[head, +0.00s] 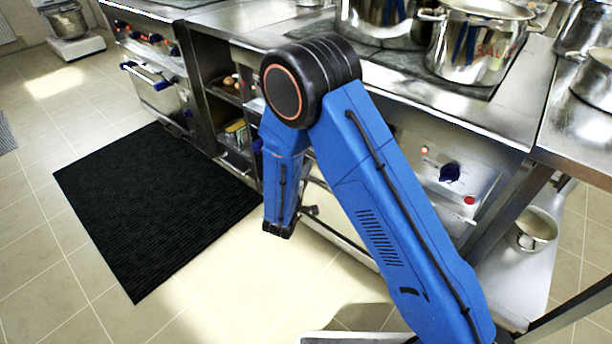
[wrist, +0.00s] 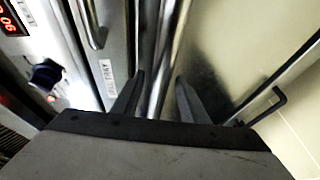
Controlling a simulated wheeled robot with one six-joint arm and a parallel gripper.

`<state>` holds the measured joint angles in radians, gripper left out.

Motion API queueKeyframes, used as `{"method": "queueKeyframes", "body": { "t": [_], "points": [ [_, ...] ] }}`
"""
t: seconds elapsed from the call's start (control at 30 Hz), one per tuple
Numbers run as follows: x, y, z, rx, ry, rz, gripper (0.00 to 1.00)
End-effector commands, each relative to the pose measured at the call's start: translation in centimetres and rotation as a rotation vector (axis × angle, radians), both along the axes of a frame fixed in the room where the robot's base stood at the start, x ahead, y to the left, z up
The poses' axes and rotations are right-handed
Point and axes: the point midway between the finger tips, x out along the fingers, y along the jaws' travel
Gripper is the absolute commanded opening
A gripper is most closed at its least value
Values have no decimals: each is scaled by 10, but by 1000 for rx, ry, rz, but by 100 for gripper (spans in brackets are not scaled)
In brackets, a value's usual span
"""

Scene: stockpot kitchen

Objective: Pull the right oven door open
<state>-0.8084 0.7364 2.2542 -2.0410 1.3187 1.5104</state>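The right oven sits under the cooktop, with its control panel (head: 445,180) bearing a blue knob and a red button. My blue arm hides much of its front. A pale strip of the oven door (head: 345,245) and a bar handle (head: 312,212) show beside the arm. My gripper (head: 279,230) points down in front of the oven, near the handle's left end. In the wrist view its two dark fingers (wrist: 159,76) are apart, with a silver bar (wrist: 165,45) running between or just beyond the tips. Contact cannot be told. How far the door stands open is unclear.
A black mat (head: 155,205) lies on the tiled floor to the left. Open shelves (head: 235,140) and another oven (head: 160,85) stand left of the right oven. Pots (head: 475,45) stand on the cooktop. Tiled floor in front is clear.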

Motion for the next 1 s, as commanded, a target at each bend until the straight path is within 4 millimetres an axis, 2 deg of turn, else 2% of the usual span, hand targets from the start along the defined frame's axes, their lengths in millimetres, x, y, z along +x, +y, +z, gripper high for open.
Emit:
{"method": "queueKeyframes", "body": {
  "t": [0.37, 0.4, 0.57, 0.83, 1.0],
  "points": [
    [6, -1, -1, -1, 0, 0, 39],
    [6, -1, -1, 0, 0, 0, 37],
    [6, -1, -1, 0, 0, 0, 0],
    [3, 0, -3, -7, -7, 1, 0],
    [-6, 8, -7, -31, -35, 3, 0]
  ]
}}
